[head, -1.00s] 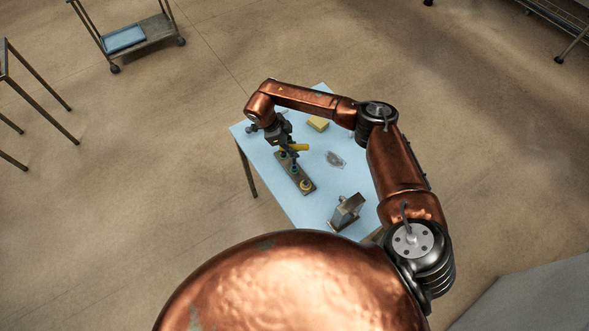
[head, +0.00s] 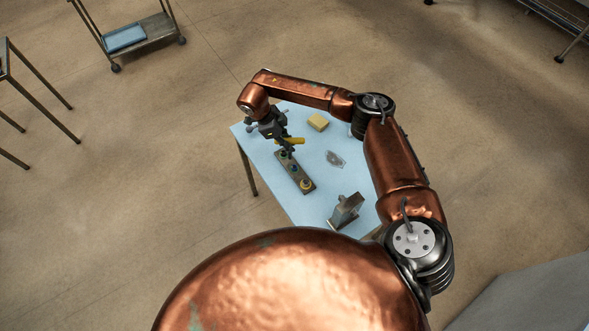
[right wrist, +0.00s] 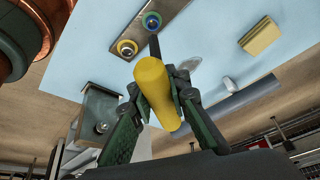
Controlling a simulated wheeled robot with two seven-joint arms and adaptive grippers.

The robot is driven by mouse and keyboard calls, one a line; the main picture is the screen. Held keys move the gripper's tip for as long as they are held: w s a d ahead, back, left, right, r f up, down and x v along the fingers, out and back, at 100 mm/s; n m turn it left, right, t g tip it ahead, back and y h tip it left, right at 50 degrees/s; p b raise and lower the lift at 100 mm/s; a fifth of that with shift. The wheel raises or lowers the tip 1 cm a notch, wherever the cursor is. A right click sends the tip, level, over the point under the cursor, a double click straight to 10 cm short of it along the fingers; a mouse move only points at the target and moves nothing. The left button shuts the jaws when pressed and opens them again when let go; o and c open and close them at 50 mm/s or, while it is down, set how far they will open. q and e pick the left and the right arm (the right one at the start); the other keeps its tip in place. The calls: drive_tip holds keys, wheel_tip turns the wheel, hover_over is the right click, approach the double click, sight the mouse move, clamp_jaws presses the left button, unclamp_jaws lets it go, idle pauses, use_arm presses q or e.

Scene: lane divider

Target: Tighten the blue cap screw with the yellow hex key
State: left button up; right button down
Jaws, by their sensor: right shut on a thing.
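My right gripper (head: 287,143) is shut on the handle of the yellow hex key (head: 291,140). In the right wrist view the gripper's fingers (right wrist: 160,105) clasp the thick yellow handle (right wrist: 157,85), and the dark shaft points up the picture. The blue cap screw (right wrist: 152,21) sits in a dark plate (head: 301,179); in the head view it is the middle screw (head: 294,168). In the right wrist view the shaft's end shows close beside the blue screw; contact cannot be told. My left gripper is not in view.
A yellow-ringed screw (right wrist: 127,48) sits in the same plate, and another screw is at its far end. A yellow block (head: 318,122), a small shiny item (head: 335,159) and a metal stand (head: 346,211) are on the blue table (head: 309,210).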

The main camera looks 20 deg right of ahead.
drive_tip(key=shift+w+a+r+b, duration=0.1)
drive_tip(key=shift+w+a+r, duration=0.2)
drive_tip(key=shift+a, duration=0.2)
drive_tip(key=shift+w+a+r+b, duration=0.15)
drive_tip(key=shift+a+r, duration=0.2)
drive_tip(key=shift+a, duration=0.2)
drive_tip(key=shift+w+a+r+b, duration=0.1)
drive_tip(key=shift+w+a+r, duration=0.2)
drive_tip(key=shift+a, duration=0.2)
drive_tip(key=shift+r, duration=0.15)
